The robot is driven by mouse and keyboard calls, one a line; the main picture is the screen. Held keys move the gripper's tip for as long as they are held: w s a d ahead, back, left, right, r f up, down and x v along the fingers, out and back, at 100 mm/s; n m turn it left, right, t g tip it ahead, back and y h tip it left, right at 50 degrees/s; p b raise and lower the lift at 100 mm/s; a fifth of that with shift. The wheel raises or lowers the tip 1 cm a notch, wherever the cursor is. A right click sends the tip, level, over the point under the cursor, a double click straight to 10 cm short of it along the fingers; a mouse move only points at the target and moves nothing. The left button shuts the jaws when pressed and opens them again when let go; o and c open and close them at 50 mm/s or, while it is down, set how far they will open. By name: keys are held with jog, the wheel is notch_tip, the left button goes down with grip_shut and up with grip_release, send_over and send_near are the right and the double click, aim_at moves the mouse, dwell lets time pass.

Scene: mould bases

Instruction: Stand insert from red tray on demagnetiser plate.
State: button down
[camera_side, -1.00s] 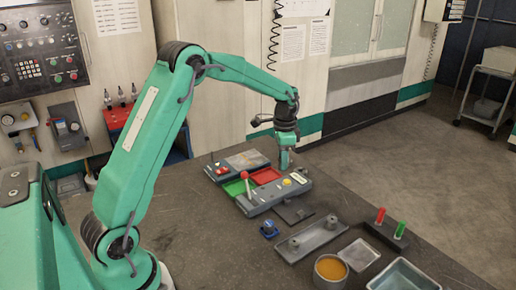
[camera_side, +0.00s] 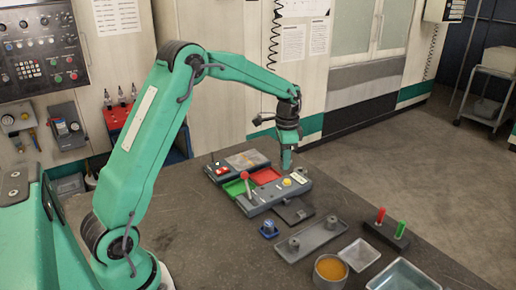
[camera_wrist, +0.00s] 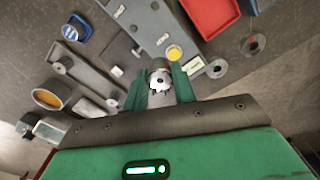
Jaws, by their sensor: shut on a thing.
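In the wrist view my gripper (camera_wrist: 163,88) is shut on a small round metal insert (camera_wrist: 160,80) with a notched rim and a dark centre. The insert is too small to make out in the side view. The red tray also shows at the top of the wrist view (camera_wrist: 210,14), apart from the jaws. A grey unit with a red switch and a flat plate (camera_side: 247,160) stands behind the trays; I cannot tell whether this is the demagnetiser.
The grey lever unit (camera_side: 268,199) has a red-knobbed lever and a yellow button. A green tray (camera_side: 236,188) is beside the red one. A dark plate (camera_side: 294,211), a rail with posts (camera_side: 312,242) and an orange-filled cup (camera_side: 331,270) are nearer. Bare table lies left.

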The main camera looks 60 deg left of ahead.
jog(key=w+a+f+n, duration=0.1)
jog(key=a+n, duration=0.1)
jog(key=a, duration=0.9)
jog(key=w+a+f+n, duration=0.1)
jog(key=w+a+n, duration=0.1)
jog(key=a, duration=0.9)
jog(key=shift+a+f, duration=0.15)
jog(key=shift+a, duration=0.05)
jog(key=shift+f, duration=0.2)
jog(key=shift+f, duration=2.85)
jog(key=c, duration=1.1)
grip_release()
jog(key=shift+o, duration=0.2)
